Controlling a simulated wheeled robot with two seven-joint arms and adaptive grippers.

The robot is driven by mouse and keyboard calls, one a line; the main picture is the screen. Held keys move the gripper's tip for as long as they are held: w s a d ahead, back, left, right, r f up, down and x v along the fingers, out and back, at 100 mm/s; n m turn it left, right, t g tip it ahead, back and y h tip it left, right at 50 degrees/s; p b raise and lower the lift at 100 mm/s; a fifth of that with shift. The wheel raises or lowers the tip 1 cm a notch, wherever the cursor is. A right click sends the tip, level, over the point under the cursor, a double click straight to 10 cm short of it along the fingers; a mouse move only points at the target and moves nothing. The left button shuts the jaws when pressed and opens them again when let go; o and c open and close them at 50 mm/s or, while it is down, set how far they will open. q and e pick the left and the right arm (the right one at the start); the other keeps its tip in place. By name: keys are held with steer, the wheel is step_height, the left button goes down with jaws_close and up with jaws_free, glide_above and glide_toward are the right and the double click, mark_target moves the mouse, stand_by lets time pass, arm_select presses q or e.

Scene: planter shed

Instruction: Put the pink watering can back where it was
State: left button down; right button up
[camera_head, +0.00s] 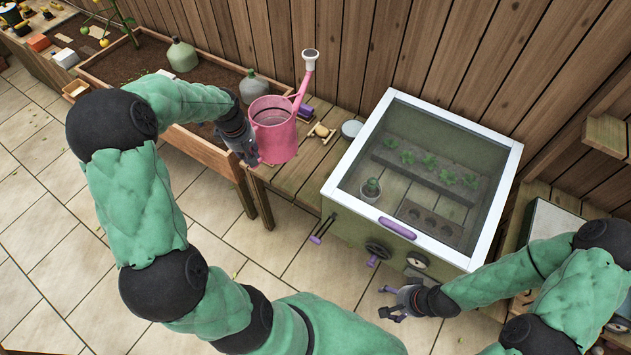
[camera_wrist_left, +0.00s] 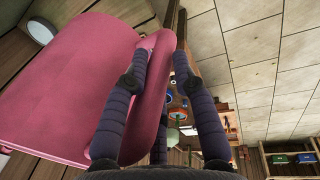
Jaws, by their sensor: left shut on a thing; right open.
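The pink watering can (camera_head: 275,139) is upright at the left end of the wooden bench in the head view, its spout pointing up and right. My left gripper (camera_head: 250,156) is at its left side, shut on its handle. In the left wrist view the can (camera_wrist_left: 70,75) fills the left side, and the fingers of my left gripper (camera_wrist_left: 160,75) close around the pink handle (camera_wrist_left: 160,95). I cannot tell whether the can's base touches the bench. My right gripper (camera_head: 393,303) is open and empty, low in front of the glass-topped box.
A white-framed, glass-topped box (camera_head: 506,150) with seedlings stands right of the can. A wooden soil planter (camera_head: 205,152) with green bottles (camera_head: 182,55) is to the left. A small round tin (camera_head: 352,129) and small tools lie between can and box. A plank wall stands behind.

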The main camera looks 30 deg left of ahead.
arm_select(q)
step_height(320, 180, down, 12)
steer(key=b, duration=1.1)
steer(key=w+d+f+b, duration=0.5)
steer(key=w+d+f, duration=0.4)
steer(key=f, duration=0.4)
steer(key=shift+w+d+b, duration=0.2)
steer(key=shift+w+b, duration=0.1)
steer(key=shift+w, duration=0.45)
steer(key=c, duration=1)
jaws_free()
steer(key=shift+s, duration=0.15)
step_height(320, 180, up, 12)
steer(key=s+p, duration=0.2)
steer(key=p, duration=0.1)
steer(key=shift+d+f, duration=0.1)
